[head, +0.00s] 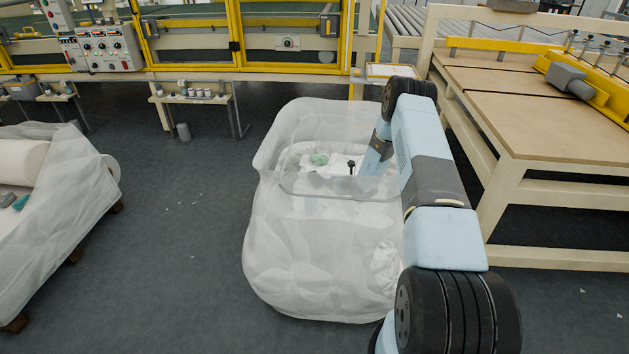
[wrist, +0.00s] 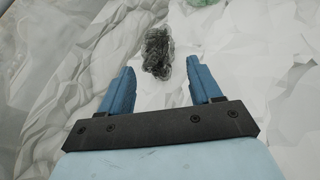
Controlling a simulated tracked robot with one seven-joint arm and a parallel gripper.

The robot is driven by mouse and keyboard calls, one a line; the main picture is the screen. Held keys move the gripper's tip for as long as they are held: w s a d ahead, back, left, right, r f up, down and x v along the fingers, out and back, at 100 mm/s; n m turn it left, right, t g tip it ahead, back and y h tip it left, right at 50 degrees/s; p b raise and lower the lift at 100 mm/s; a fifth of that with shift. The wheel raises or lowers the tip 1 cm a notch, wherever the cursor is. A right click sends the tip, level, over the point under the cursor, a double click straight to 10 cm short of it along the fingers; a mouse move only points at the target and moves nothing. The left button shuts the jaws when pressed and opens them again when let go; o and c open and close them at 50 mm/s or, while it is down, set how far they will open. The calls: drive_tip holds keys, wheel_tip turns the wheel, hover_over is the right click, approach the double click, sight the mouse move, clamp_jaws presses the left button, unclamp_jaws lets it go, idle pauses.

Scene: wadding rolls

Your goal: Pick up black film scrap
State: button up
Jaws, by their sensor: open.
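The black film scrap (wrist: 158,53) is a dark, crumpled, partly see-through piece. In the wrist view it lies on white sheeting, ahead of my gripper (wrist: 162,82) and roughly in line with the gap between the fingers. My gripper is open and empty, with its two blue fingers apart on either side of that gap. In the head view a small dark shape (head: 351,166) shows inside the bag beside my arm; I cannot tell whether it is the scrap or part of my gripper. My arm reaches down into the large translucent bag (head: 310,250), and its end is partly hidden there.
The bag's walls surround the gripper. A wooden-topped table (head: 540,120) stands at right, a wrapped roll (head: 20,160) at left. Floor between is mostly clear.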

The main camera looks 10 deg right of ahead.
sight(317, 183)
drive_tip(key=shift+x, duration=4.4)
drive_tip(key=shift+a, duration=0.15)
drive_tip(key=shift+s, duration=0.1)
drive_tip(key=c, duration=0.8)
